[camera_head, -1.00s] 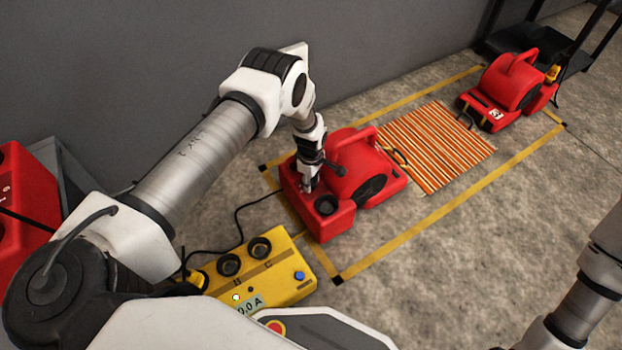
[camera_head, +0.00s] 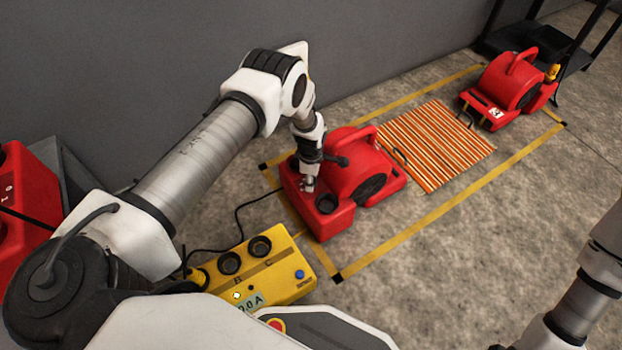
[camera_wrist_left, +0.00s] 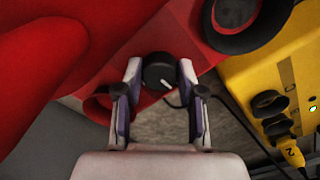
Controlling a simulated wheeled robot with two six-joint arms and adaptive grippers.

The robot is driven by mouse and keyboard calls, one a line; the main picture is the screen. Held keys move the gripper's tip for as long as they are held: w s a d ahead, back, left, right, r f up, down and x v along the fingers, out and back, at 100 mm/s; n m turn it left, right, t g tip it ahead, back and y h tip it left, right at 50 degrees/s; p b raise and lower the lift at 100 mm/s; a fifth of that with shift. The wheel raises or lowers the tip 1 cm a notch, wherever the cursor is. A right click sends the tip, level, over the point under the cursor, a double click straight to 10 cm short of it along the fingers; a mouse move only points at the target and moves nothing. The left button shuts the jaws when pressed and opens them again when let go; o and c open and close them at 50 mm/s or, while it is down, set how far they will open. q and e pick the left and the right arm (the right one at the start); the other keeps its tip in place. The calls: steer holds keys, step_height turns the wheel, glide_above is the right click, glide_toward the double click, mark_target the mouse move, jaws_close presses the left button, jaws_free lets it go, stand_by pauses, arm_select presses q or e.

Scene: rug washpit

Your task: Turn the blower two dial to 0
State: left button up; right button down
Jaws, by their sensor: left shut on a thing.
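The near red blower (camera_head: 369,180) stands on the floor below my left arm. Its dial (camera_wrist_left: 158,72) is a black round knob with a white pointer line, seen in the left wrist view. My left gripper (camera_head: 308,186) reaches down to the blower's top. In the left wrist view the two fingertips (camera_wrist_left: 160,76) are shut on the dial, one on each side. The pointer slants toward the lower right of that view. I cannot read any scale or number around the dial. My right gripper is out of view; only part of the right arm shows at the right edge.
A yellow power box (camera_head: 268,272) with round sockets stands in front of the near blower. A striped orange rug (camera_head: 437,146) lies behind it, inside yellow floor tape. Another red blower (camera_head: 510,88) stands at the far end. A grey wall borders the left.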

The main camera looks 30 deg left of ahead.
arm_select(q)
steer(key=o, duration=0.9)
steer(key=shift+c, duration=0.2)
step_height(320, 180, up, 12)
steer(key=shift+f, duration=0.15)
